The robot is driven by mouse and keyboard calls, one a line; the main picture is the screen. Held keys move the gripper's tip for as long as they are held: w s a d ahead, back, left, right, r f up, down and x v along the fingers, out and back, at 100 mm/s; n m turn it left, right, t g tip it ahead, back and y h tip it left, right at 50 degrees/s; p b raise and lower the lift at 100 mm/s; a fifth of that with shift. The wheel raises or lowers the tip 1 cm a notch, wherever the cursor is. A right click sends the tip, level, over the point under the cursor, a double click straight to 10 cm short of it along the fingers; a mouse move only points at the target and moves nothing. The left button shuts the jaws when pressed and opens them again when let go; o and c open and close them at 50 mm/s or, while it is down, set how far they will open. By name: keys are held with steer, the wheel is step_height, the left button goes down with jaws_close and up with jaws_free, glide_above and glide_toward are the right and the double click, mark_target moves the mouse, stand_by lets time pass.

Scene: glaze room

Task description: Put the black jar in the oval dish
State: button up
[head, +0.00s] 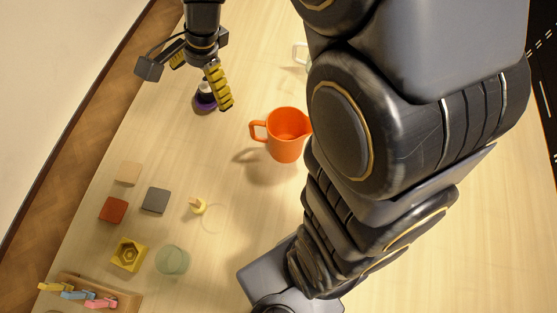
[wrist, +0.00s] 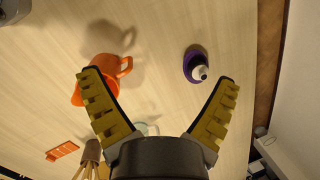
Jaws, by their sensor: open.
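A small black jar (wrist: 197,67) with a white band shows in the wrist view. It seems to stand upright in a small purple dish (wrist: 187,61), whose rim shows around it; the exact contact is hard to see. In the head view the purple dish (head: 206,105) and the jar (head: 205,88) are small and partly hidden by my finger. My gripper (head: 203,84) is open above and close to them. In the wrist view my gripper (wrist: 158,78) has both yellow padded fingers spread, with nothing between them; the jar lies beyond the right fingertip.
An orange pitcher (head: 285,140) stands right of the jar. Bare tabletop lies between.

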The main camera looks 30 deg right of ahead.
steer(key=s+d+r+n+g+h, duration=0.1)
steer(key=s+r+n, duration=0.1)
steer(key=s+n, duration=0.5)
steer(key=s+d+r+n+g+h, duration=0.1)
steer(key=s+n, duration=0.6)
steer(key=s, duration=0.7)
steer(key=shift+s+r+g+h, duration=0.3)
steer(key=shift+s+r+h, duration=0.1)
steer(key=shift+r, duration=0.5)
